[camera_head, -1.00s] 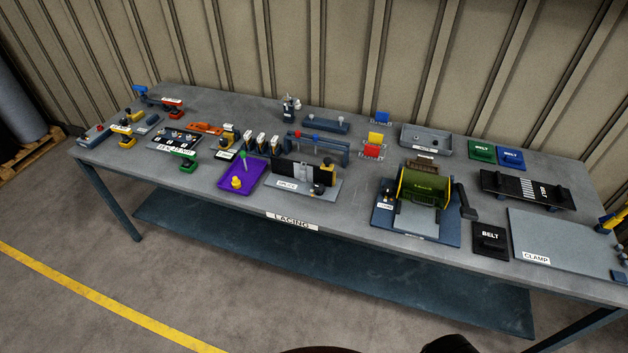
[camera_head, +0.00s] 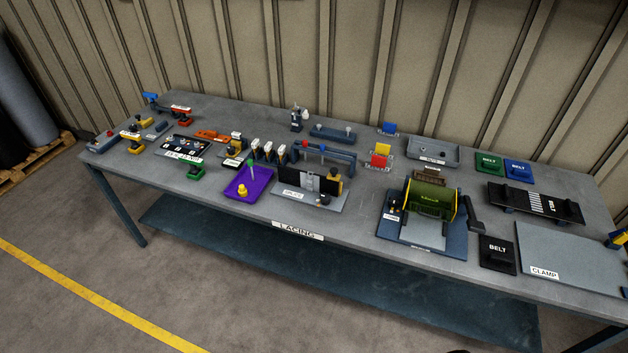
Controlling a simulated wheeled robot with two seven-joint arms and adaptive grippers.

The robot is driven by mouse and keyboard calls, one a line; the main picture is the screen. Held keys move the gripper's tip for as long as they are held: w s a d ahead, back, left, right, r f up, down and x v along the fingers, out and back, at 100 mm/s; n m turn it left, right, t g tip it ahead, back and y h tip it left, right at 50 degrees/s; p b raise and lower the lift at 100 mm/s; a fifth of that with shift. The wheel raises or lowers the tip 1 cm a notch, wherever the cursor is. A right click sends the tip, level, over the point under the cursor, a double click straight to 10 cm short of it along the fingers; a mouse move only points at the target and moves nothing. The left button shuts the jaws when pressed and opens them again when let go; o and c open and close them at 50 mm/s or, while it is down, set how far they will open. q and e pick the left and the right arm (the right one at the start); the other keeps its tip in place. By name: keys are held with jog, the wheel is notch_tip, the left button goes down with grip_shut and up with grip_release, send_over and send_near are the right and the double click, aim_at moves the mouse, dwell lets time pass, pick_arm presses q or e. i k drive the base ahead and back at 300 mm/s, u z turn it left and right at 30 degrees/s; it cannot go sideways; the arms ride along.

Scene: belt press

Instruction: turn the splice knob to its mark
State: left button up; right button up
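The splice station (camera_head: 320,201) is a grey base plate with a label that seems to read SPLICE, near the front edge of the table. Dark upright panels with a pale strip (camera_head: 313,182) stand on it. A small dark knob (camera_head: 325,199) shows in front of the panels, beside a yellow block with a dark top (camera_head: 334,180). The knob's mark is too small to make out.
The grey table (camera_head: 362,205) has a LACING label on its front edge. A purple tray (camera_head: 258,178) stands left of the station. A blue-based machine with a green drum (camera_head: 429,198) stands to the right, with bare table between.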

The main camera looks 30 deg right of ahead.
aim_at(324, 199)
jog(key=u, duration=0.05)
jog(key=k, duration=1.05)
jog(key=z, duration=0.75)
jog(key=i, duration=1.45)
jog(key=u, duration=0.7)
